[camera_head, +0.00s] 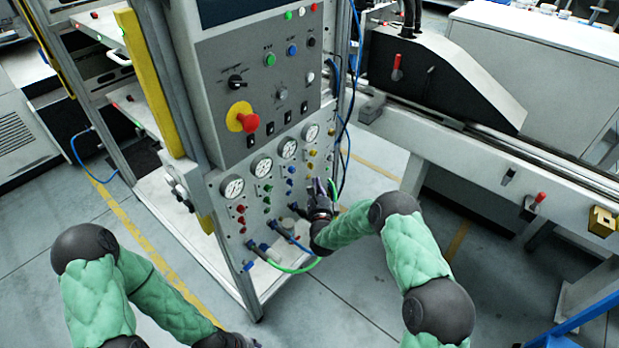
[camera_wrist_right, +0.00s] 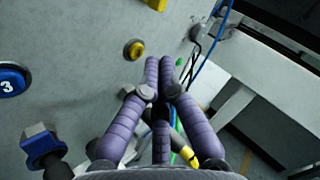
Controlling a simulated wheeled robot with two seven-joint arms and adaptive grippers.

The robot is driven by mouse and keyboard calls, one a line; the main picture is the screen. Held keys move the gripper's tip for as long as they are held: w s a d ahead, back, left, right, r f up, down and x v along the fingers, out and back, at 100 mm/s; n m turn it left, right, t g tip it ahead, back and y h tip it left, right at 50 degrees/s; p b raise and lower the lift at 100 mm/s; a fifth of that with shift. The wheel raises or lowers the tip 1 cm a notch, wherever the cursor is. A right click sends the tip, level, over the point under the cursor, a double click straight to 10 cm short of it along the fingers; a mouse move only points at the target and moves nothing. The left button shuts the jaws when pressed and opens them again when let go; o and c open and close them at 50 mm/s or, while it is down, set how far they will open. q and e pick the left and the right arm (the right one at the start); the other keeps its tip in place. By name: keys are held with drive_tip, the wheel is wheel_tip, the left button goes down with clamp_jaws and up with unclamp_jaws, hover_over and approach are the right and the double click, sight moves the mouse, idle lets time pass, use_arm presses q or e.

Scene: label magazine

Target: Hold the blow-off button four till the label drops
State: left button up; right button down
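The control panel (camera_head: 226,197) carries gauges over columns of red, green, blue and yellow buttons. A yellow button (camera_wrist_right: 134,49) sits on the panel right of the blue button (camera_wrist_right: 10,80) marked 3; no number is readable on it. My right gripper (camera_wrist_right: 160,66) has its purple fingertips together with nothing between them. They are right of the yellow button and appear apart from it. In the head view the right gripper (camera_head: 321,187) is at the panel's lower right. My left gripper (camera_head: 240,341) is cut off at the bottom edge. No label is recognisable.
Blue and green hoses (camera_head: 290,268) loop from fittings low on the panel. A red emergency stop (camera_head: 249,122) is higher up. A blue fitting (camera_wrist_right: 42,145) juts out at the wrist view's lower left. A conveyor frame (camera_head: 440,140) stands on the right.

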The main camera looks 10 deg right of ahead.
drive_tip(key=s+d, duration=0.1)
drive_tip(key=s, duration=0.1)
drive_tip(key=s+d, duration=0.2)
idle(0.4)
idle(0.4)
